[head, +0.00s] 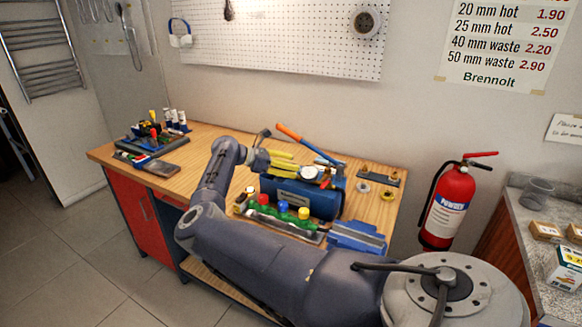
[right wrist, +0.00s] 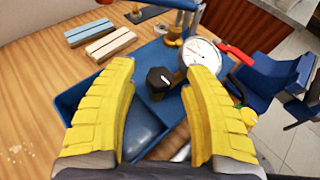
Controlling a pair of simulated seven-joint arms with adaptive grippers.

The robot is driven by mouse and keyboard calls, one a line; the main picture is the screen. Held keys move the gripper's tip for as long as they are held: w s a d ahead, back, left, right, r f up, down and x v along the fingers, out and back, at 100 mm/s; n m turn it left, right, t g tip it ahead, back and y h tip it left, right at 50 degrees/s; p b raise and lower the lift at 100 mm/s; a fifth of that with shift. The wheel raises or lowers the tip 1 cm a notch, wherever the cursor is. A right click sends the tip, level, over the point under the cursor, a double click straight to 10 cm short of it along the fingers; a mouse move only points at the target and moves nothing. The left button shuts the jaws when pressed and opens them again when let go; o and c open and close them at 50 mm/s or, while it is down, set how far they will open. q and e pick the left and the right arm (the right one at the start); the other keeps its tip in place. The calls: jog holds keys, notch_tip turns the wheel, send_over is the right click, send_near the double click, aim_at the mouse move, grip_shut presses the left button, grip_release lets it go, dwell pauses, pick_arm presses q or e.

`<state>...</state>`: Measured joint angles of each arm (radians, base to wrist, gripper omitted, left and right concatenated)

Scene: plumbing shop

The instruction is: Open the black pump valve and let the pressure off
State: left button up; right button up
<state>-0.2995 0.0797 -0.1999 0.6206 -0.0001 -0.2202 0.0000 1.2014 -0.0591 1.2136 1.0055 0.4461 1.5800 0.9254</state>
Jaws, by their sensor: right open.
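The blue pump (head: 292,196) stands on the wooden bench and also fills the middle of the right wrist view (right wrist: 137,130). Its black valve knob (right wrist: 160,79), with a white mark on top, stands upright just beyond and between my right fingertips. I cannot make the knob out in the head view. A round white pressure gauge (right wrist: 200,53) is right of the knob; its reading is too small to tell. My right gripper (right wrist: 170,75), with yellow fingers, is open and empty above the pump; it shows in the head view too (head: 298,161). My left gripper is out of view.
Valves with red, blue and yellow caps (head: 283,208) stand in front of the pump, and a blue vise-like block (head: 356,237) sits to the right. Tools crowd the bench's left end. A fire extinguisher (head: 447,204) stands right of the bench.

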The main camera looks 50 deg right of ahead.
jog(key=shift+d, duration=0.1)
jog(key=shift+c, duration=0.4)
grip_shut()
